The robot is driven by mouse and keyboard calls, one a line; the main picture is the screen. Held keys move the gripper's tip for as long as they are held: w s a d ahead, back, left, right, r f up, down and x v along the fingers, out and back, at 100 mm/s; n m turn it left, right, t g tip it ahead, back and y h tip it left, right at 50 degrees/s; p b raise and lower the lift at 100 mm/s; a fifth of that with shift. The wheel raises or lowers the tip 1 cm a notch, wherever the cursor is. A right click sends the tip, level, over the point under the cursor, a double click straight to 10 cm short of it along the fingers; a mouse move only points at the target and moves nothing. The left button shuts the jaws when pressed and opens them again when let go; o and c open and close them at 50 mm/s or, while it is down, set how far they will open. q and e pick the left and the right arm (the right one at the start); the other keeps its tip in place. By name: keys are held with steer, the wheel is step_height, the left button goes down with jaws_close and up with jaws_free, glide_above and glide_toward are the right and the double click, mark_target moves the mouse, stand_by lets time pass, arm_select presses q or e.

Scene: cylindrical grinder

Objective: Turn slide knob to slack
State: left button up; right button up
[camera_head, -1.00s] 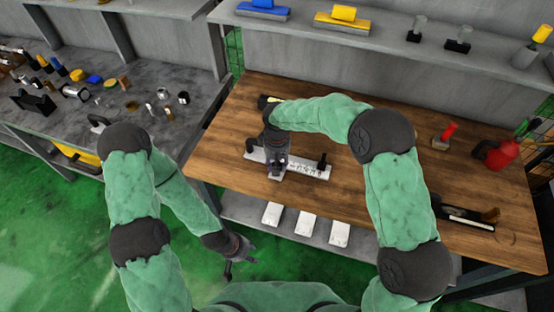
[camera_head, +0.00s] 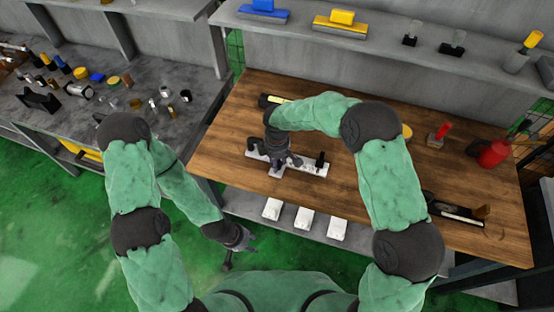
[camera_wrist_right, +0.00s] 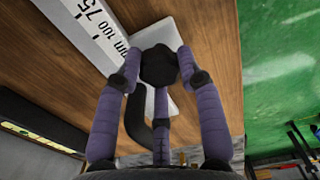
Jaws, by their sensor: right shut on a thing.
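The slide knob (camera_wrist_right: 158,66) is a black lobed knob on a white scaled bar (camera_wrist_right: 98,30) with printed numbers, lying on the wooden table. The bar also shows in the head view (camera_head: 308,169), partly covered by my right gripper. My right gripper (camera_head: 284,164) points down over the bar's left part. In the wrist view its purple fingers (camera_wrist_right: 158,80) are closed around the black knob. A black curved piece hangs beside the knob, between the fingers. My left gripper (camera_head: 244,246) hangs low in front of the table, away from the bar; its finger opening is too small to tell.
A black upright piece (camera_head: 320,159) stands at the bar's right end. A red can (camera_head: 492,153) and a red-handled tool (camera_head: 441,131) stand at the table's right. White blocks (camera_head: 304,218) lie on the lower shelf. A long dark tool (camera_head: 455,212) lies near the right front edge.

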steer(key=shift+n, duration=0.5)
steer(key=o, duration=1.2)
steer(key=shift+c, duration=0.2)
step_height(320, 180, up, 12)
